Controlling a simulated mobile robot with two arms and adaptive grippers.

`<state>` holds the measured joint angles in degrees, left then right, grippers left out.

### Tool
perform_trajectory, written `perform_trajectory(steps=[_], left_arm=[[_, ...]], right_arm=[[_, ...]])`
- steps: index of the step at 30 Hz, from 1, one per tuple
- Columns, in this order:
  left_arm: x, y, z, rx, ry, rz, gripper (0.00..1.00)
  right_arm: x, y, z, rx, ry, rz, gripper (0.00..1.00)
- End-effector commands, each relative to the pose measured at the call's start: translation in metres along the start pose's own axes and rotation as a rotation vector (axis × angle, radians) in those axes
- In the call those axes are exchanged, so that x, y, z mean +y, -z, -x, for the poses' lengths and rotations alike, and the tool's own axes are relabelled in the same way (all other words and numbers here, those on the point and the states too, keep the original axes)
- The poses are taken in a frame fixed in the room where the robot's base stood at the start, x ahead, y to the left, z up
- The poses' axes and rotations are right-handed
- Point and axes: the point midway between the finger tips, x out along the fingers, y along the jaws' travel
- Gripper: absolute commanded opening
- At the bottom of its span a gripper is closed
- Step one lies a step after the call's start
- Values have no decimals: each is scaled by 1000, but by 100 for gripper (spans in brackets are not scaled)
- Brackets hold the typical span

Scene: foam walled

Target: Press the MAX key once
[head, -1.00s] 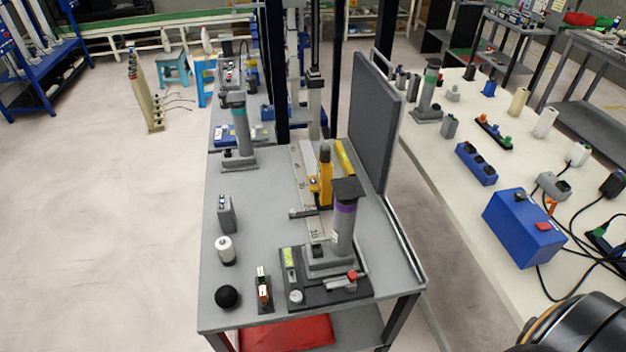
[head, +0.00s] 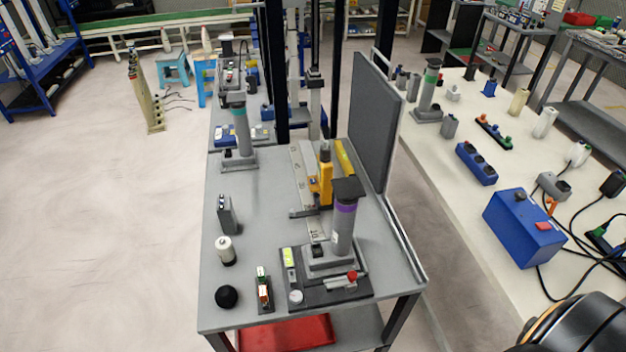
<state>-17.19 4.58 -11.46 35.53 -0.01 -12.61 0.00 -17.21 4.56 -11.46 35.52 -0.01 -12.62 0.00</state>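No key marked MAX can be read at this size. On the grey table (head: 275,185), a small device with a yellow-green display (head: 289,257) stands on a dark base plate (head: 330,293), left of a grey column with a purple band (head: 345,215). Its keys are too small to make out. A dark rounded part with an orange band at the lower right corner is probably my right arm. Neither gripper shows.
A black ball (head: 226,297), a white cylinder (head: 225,250) and a grey upright box (head: 227,214) stand along the table's left side. A dark upright panel (head: 372,122) borders its right. A white table with a blue box (head: 522,228) and cables stands further right. Floor at left is open.

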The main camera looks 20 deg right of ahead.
Motion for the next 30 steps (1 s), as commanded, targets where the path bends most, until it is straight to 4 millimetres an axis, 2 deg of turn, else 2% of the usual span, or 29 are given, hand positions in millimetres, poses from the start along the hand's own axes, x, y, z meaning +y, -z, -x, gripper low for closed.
perform_trajectory(steps=[9,18,19,30], left_arm=[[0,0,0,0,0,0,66],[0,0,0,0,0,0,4],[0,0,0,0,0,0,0],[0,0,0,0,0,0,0]], right_arm=[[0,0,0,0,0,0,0],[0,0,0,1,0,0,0],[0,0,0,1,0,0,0],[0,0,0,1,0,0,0]])
